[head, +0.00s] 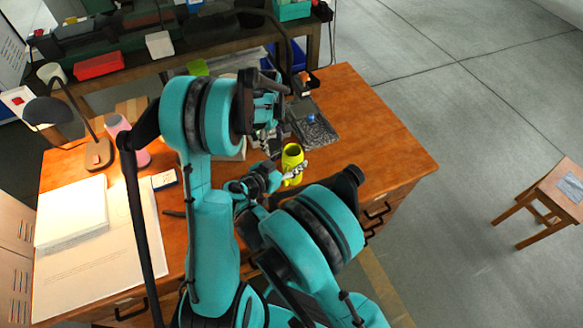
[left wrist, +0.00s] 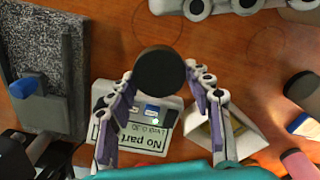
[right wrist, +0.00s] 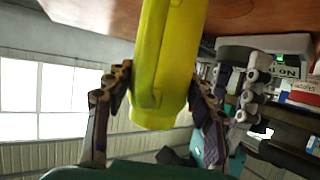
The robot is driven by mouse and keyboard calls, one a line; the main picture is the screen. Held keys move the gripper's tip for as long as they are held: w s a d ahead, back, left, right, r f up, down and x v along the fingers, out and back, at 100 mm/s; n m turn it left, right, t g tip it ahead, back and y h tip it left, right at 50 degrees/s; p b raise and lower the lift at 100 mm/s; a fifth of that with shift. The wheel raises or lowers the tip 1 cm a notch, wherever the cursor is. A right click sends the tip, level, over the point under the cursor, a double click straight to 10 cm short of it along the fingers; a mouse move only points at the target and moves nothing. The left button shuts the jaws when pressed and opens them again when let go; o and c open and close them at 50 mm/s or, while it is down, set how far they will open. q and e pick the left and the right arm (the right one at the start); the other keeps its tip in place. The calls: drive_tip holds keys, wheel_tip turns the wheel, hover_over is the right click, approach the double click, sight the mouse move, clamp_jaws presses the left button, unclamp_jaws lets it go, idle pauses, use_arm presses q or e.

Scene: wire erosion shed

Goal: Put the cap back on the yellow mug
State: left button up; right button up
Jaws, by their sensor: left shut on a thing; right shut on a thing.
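In the left wrist view my left gripper (left wrist: 160,84) is shut on a round black cap (left wrist: 160,68), held above the desk. In the head view my left gripper (head: 268,138) is beside the mug, apart from it, and the cap is hidden there.
A dark grey stone plate (head: 322,136) with a blue piece (head: 311,118) lies on the wooden desk (head: 385,130). A box with a printed sign (left wrist: 150,128) sits below the cap. A lamp (head: 98,152), pink cup (head: 128,140) and papers (head: 70,215) are at left. The desk's right end is clear.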

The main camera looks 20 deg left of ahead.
sight(298, 147)
drive_tip(key=shift+r, duration=0.2)
